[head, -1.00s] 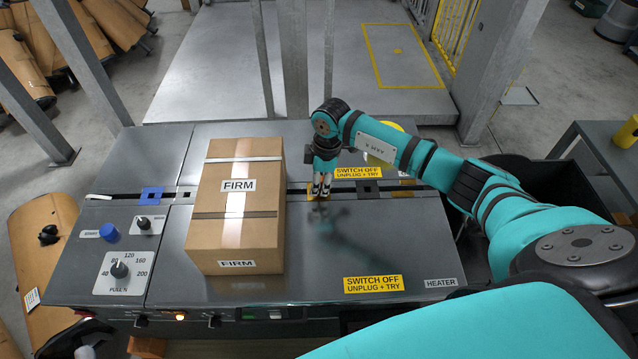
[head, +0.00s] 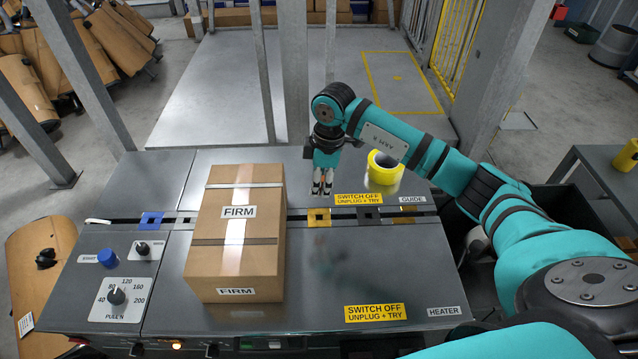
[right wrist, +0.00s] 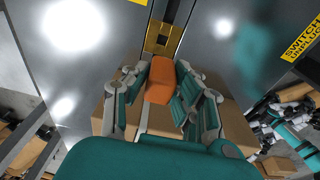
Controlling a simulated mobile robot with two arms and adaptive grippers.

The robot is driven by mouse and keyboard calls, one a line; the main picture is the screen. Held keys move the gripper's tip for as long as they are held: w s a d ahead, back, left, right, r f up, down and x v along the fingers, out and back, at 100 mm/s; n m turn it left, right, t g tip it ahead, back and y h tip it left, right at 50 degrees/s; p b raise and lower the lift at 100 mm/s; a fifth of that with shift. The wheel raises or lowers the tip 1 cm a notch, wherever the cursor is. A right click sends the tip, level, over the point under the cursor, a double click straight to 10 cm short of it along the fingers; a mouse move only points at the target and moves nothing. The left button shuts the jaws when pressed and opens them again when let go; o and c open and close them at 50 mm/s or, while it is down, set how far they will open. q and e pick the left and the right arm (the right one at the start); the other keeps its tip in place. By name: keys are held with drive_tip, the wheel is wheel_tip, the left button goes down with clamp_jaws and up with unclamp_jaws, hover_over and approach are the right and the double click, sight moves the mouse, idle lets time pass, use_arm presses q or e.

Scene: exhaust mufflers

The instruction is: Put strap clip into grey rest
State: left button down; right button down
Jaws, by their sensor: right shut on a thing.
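My right gripper (head: 322,187) is raised above the machine top, over the far side of the slot. In the right wrist view its fingers (right wrist: 160,85) are shut on an orange block (right wrist: 160,80), which I take as the strap clip. In the head view the clip cannot be made out between the fingertips. A gold rest (head: 319,217) with a dark opening lies in the slot below the gripper; it also shows in the right wrist view (right wrist: 163,40). A dark grey rest (head: 369,214) sits to its right along the slot. My left gripper is not in view.
A tall carton marked FIRM (head: 237,235) stands across the slot, left of the gripper. A yellow tape roll (head: 385,167) lies behind the slot on the right. A blue rest (head: 151,221) lies at the left. The front right of the machine top (head: 345,265) is clear.

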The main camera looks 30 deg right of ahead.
drive_tip(key=n, duration=0.3)
drive_tip(key=shift+s+a+r, duration=0.25)
drive_tip(key=shift+a+r, duration=0.05)
drive_tip(key=shift+a, duration=0.05)
drive_tip(key=s+a+r+m, duration=0.3)
drive_tip(key=s+m, duration=0.5)
drive_tip(key=s+a+r+m+h, duration=0.1)
drive_tip(key=s+a+r+m, duration=0.3)
drive_tip(key=s+m, duration=0.3)
drive_tip(key=shift+s+m+t, duration=0.4)
drive_tip(key=shift+s, duration=0.35)
drive_tip(key=shift+f, duration=0.1)
